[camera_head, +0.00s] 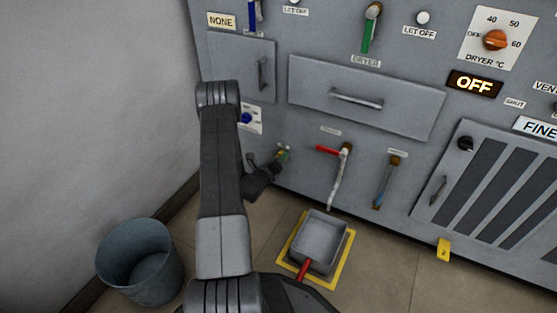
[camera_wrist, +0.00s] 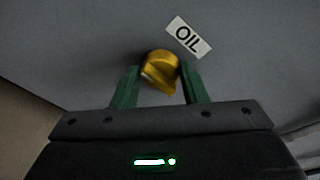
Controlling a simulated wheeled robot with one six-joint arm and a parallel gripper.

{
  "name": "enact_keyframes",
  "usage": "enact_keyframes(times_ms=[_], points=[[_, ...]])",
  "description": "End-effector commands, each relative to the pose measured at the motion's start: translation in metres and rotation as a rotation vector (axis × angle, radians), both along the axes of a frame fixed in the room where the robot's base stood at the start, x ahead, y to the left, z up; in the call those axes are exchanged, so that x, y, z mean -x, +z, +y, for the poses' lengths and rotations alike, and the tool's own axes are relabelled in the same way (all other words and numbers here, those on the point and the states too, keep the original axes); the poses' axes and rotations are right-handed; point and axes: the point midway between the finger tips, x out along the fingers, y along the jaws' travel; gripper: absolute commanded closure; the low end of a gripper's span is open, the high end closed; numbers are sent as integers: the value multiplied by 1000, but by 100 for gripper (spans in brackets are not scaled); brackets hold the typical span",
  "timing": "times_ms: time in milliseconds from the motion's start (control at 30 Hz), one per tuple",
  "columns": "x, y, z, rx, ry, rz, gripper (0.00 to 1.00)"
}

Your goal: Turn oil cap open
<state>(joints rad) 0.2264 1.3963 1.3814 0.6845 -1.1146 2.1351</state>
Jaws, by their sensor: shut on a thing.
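The oil cap (camera_wrist: 160,66) is a yellow knob with a raised grip on the grey panel, seen at the top middle of the wrist view. A white label (camera_wrist: 188,37) reading OIL is beside it, up and to the right. My gripper (camera_wrist: 160,80) has its two green fingers on either side of the cap and is shut on it. In the head view my gripper (camera_head: 283,153) is low on the panel, left of the red-handled valve. There the cap is mostly hidden by the fingers and too small to make out clearly.
A red-handled valve (camera_head: 328,149) with a pale hose and a blue-tipped lever (camera_head: 386,182) are right of my gripper. A grey pan (camera_head: 319,240) stands below on a yellow-marked floor square. A bucket (camera_head: 140,262) stands by the left wall. A blue knob (camera_head: 246,118) is up-left.

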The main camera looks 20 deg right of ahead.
Motion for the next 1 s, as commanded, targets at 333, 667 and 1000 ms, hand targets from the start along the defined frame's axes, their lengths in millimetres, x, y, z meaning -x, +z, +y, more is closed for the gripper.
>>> enact_keyframes(times_ms=[333, 667, 1000], points=[[0, 1, -1, 1, -2, -1, 40], [11, 5, 13, 0, 2, 2, 40], [61, 18, 69, 1, 3, 4, 40]])
